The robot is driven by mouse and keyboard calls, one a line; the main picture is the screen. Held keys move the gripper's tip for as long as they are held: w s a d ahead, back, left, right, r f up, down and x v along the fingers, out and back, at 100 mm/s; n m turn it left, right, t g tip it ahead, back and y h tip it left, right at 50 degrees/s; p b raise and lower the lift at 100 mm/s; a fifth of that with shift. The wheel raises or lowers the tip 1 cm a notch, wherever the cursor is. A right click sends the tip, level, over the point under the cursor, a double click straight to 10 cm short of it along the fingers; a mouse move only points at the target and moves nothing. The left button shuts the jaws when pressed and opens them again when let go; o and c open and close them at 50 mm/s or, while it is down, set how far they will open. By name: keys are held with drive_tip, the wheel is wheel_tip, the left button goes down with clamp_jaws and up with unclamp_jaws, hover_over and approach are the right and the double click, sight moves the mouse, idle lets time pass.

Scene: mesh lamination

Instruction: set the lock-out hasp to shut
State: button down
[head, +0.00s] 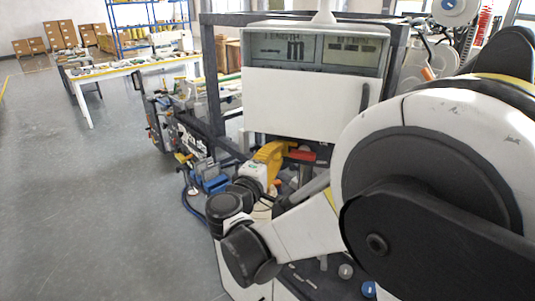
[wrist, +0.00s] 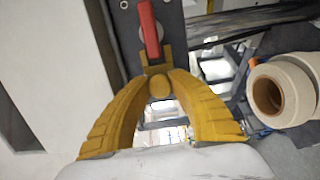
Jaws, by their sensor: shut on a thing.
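The lock-out hasp shows as a red lever (wrist: 148,30) on a round grey mount on a dark plate in the wrist view. It stands nearly upright in that picture, with its lower end at my fingertips. My yellow gripper (wrist: 157,70) has its two fingers curved together and is shut on this lower end. The fingertips hide the exact contact. In the head view, my gripper (head: 286,148) reaches the red lever (head: 302,155) below the white cabinet, and the lever lies about level there.
A white cabinet (head: 305,103) with a display window hangs in a dark frame above my gripper. A white panel (wrist: 50,70) stands close on the left. Open floor (head: 90,190) lies left.

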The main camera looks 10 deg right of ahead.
drive_tip(key=shift+s+d, duration=0.1)
drive_tip(key=c, duration=1.6)
unclamp_jaws()
drive_tip(key=shift+c, duration=0.2)
drive_tip(key=o, duration=0.5)
drive_tip(key=shift+d, duration=0.2)
drive_tip(key=shift+a, duration=0.1)
drive_tip(key=shift+s+a, duration=0.1)
drive_tip(key=shift+s+a, duration=0.25)
drive_tip(key=shift+s, duration=0.05)
drive_tip(key=v, duration=1.1)
